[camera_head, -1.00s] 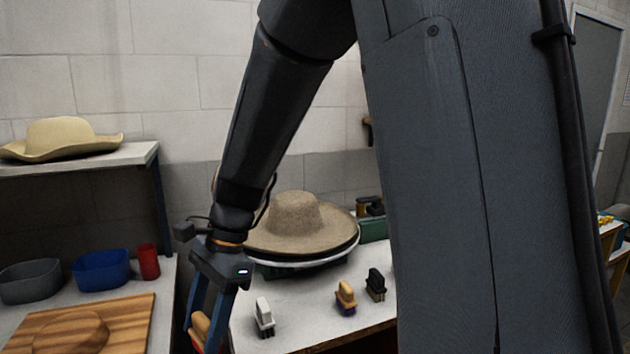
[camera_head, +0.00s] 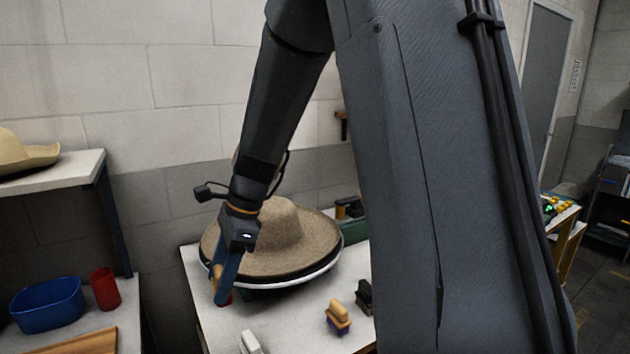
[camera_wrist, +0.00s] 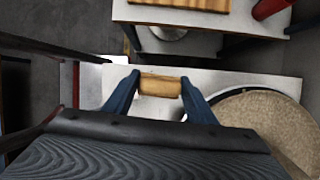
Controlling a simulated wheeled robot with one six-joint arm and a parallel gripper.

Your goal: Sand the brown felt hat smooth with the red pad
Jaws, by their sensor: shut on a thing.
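The brown felt hat (camera_head: 310,237), wide-brimmed with a rounded crown, sits on a round white-rimmed stand (camera_head: 310,275) on a white table. In the wrist view the hat (camera_wrist: 262,128) is at the lower right, cut off by the edge. My gripper (camera_head: 222,290) is in front of the hat's left side. In the wrist view its blue fingers (camera_wrist: 160,88) are shut on the light wooden handle (camera_wrist: 160,86) of the red pad. Only a bit of red (camera_head: 228,300) shows beside the fingers in the head view. The pad's face is hidden, and I cannot tell whether it touches the hat.
A white-topped brush (camera_head: 250,343), a tan-handled brush (camera_head: 338,315) and a black brush (camera_head: 364,297) stand on the table's front. At left are a blue bin (camera_head: 47,305), a red cup (camera_head: 105,289) and a pale hat (camera_head: 28,157) on a shelf. A green box (camera_head: 355,229) is behind.

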